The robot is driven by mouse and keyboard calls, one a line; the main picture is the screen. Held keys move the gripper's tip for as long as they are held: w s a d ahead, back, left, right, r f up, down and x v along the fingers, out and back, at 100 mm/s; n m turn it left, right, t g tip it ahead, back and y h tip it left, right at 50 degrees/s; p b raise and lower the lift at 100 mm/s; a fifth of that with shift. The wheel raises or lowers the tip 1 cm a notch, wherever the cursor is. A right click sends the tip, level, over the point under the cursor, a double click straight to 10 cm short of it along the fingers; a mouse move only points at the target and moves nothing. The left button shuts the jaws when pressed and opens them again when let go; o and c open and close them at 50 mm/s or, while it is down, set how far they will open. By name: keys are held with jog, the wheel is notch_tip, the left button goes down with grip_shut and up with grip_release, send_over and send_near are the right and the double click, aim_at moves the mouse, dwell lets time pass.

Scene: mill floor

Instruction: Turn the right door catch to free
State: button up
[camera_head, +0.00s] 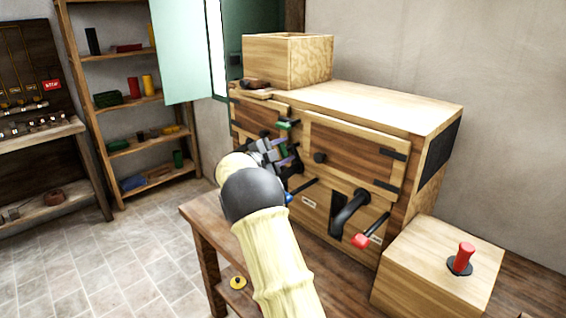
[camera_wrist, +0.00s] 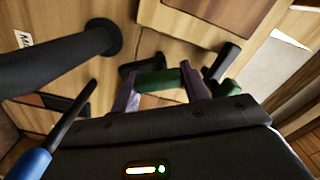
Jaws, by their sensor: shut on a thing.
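The right door (camera_head: 350,147) of the wooden mill is closed, with a black knob and black hinges on its right side. My gripper (camera_head: 284,158) is at the front of the mill, just left of this door. In the wrist view my gripper (camera_wrist: 160,92) has its two purple fingers on either side of the green handle of the right door catch (camera_wrist: 155,80), and it is shut on it. A black mount shows behind the handle. Another green catch part (camera_head: 287,124) shows above my gripper. My gripper hides much of the held catch in the head view.
A blue-tipped black lever (camera_head: 303,188) is close below my gripper and also shows in the wrist view (camera_wrist: 62,128). A black bent pipe (camera_head: 350,212) and a red-tipped lever (camera_head: 361,240) are lower right. A wooden box with a red handle (camera_head: 465,257) stands at right.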

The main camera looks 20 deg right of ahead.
jog(key=shift+f+m+b, duration=0.15)
jog(key=shift+m+b, duration=0.95)
jog(key=shift+m, duration=0.1)
jog(key=o, duration=1)
jog(key=shift+a, duration=0.1)
jog(key=b+v, duration=0.1)
jog(key=v, duration=1.6)
jog(key=shift+a, duration=0.1)
